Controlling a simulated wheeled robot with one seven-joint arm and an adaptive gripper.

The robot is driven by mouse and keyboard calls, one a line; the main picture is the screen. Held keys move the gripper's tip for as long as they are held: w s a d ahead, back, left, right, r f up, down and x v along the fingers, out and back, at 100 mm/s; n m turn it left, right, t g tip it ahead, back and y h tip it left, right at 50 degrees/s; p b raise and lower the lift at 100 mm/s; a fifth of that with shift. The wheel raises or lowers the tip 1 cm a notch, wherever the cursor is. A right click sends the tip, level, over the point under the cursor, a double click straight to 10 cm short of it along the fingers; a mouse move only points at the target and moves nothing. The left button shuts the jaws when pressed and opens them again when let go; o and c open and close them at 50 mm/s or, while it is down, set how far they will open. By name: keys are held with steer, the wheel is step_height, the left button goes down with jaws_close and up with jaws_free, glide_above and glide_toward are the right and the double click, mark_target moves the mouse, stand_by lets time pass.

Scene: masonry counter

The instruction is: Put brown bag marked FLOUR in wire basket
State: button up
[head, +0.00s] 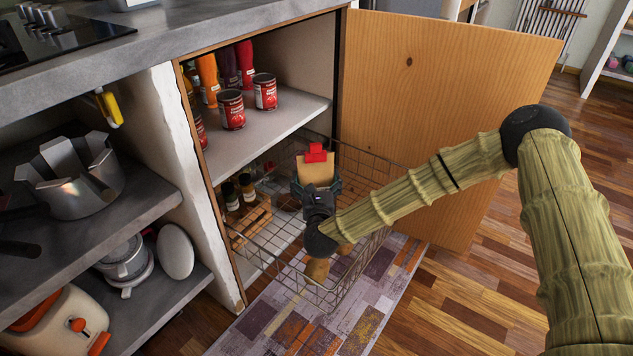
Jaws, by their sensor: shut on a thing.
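A brown bag (317,172) with a red clip on its top is held upright in my gripper (317,188). My gripper is shut on its lower part and hides much of it. No FLOUR marking is readable from here. The wire basket (378,168) is pulled out of the lower cabinet. The bag and my gripper appear over or within the basket's outline; I cannot tell the bag's height above its floor. Brown rounded things (317,269) show at the basket's front, partly hidden by my arm.
The wooden cabinet door (440,100) stands open at the right. The shelf (265,128) above holds red cans (231,109) and bottles. Dark-capped jars (231,196) and a wooden crate (251,222) stand inside low left. A patterned rug (260,320) lies below.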

mark_target(316, 185)
steer(key=shift+f+b, duration=0.45)
stand_by(0.3)
steer(key=o, duration=1.1)
steer(key=shift+r+p, duration=0.55)
steer(key=shift+r, duration=0.1)
steer(key=s+p, duration=0.1)
steer(key=s, duration=0.2)
steer(key=s+p, duration=0.1)
steer(key=s, duration=0.3)
steer(key=shift+s+d+f, duration=0.1)
steer(key=shift+s+d, duration=0.1)
steer(key=shift+s, duration=0.05)
